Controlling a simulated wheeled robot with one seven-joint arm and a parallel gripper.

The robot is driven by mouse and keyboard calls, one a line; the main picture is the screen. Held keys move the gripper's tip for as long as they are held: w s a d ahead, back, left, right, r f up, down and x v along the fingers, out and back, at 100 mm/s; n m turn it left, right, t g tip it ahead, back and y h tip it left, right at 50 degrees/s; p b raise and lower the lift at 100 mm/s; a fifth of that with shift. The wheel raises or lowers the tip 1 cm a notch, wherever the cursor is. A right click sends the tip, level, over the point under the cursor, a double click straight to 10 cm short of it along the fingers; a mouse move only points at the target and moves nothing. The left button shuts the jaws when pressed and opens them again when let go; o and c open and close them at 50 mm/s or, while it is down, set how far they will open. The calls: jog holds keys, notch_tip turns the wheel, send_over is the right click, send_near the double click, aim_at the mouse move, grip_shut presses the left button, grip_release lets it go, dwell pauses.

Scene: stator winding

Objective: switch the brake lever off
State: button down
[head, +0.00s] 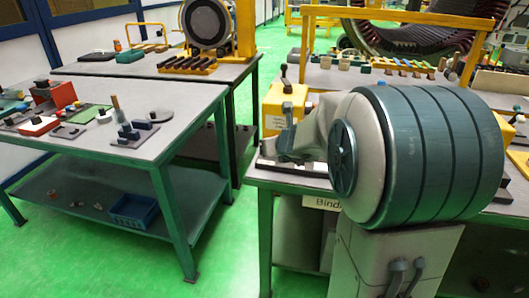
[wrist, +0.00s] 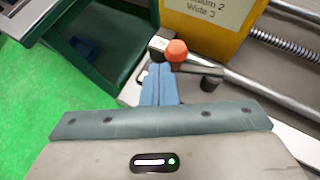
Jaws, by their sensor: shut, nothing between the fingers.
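In the wrist view, a short lever with an orange knob (wrist: 177,50) sits just beyond my fingertips, in front of a yellow box. I take it to be the brake lever. My gripper (wrist: 160,72) is shut and empty, its blue-grey fingers together just below and left of the knob. Whether they touch the lever is unclear. In the head view, my gripper (head: 290,143) is low beside the front of the yellow box (head: 285,108). The orange knob cannot be made out there. A different, black-knobbed lever (head: 285,75) stands on top of the box.
In the wrist view, a black-capped stub (wrist: 211,82) is right of the fingers, and a metal rod and spring (wrist: 285,42) run to the right. In the head view, a cluttered table (head: 190,125) stands left, with clear green floor (head: 232,240) between it and the bench.

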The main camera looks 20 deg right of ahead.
jog(key=shift+w+a, duration=0.25)
jog(key=shift+w, duration=0.85)
jog(key=shift+w, duration=0.1)
jog(key=shift+s+a+f+b, duration=0.25)
jog(key=shift+a+b, duration=0.05)
jog(key=shift+b, duration=0.2)
jog(key=shift+s+a+f+b, duration=0.7)
jog(key=shift+s+a+b, duration=0.1)
jog(key=shift+s+b, duration=0.15)
jog(key=s+a+r+p, duration=0.4)
jog(key=s+a+r, duration=0.1)
jog(key=s, duration=0.2)
jog(key=shift+a+r, duration=0.2)
jog(key=shift+r, duration=0.2)
